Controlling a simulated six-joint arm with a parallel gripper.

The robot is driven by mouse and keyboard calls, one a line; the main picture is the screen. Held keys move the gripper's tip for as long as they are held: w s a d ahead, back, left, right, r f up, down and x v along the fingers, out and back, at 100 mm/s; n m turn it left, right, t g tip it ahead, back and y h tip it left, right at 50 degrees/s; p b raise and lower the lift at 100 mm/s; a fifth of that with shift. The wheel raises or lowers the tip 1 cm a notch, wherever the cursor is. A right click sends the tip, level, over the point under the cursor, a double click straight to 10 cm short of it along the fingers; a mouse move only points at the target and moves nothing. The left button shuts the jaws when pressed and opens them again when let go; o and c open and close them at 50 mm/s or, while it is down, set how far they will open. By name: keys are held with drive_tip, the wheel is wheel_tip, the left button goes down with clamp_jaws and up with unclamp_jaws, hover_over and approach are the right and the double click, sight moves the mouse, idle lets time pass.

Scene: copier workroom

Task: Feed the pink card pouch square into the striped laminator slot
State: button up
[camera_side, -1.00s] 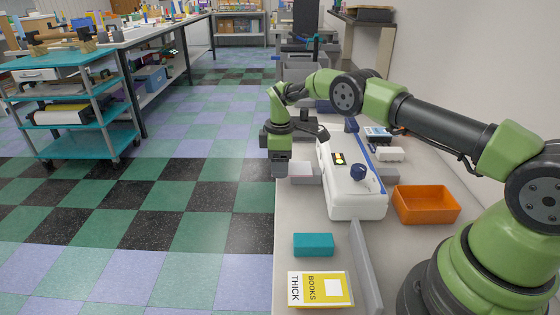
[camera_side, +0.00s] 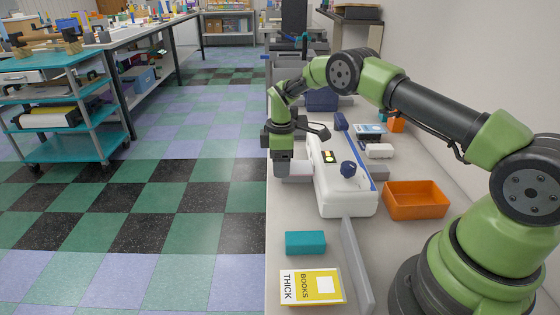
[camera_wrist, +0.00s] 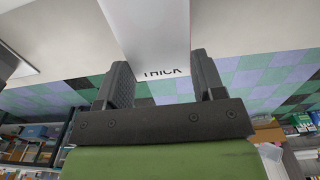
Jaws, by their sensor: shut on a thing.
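My gripper (camera_side: 283,168) is shut on the pink card pouch (camera_side: 300,167), a pale flat piece beside the left side of the white laminator (camera_side: 346,202).
A teal block (camera_side: 305,243), a yellow "BOOKS THICK" card (camera_side: 308,286) and an upright grey panel (camera_side: 356,270) are in front of the laminator. An orange bin (camera_side: 418,205) stands to its right. The table's left edge drops to the checkered floor (camera_side: 150,200).

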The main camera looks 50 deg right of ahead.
drive_tip(key=shift+s+d, duration=0.5)
drive_tip(key=o, duration=1.1)
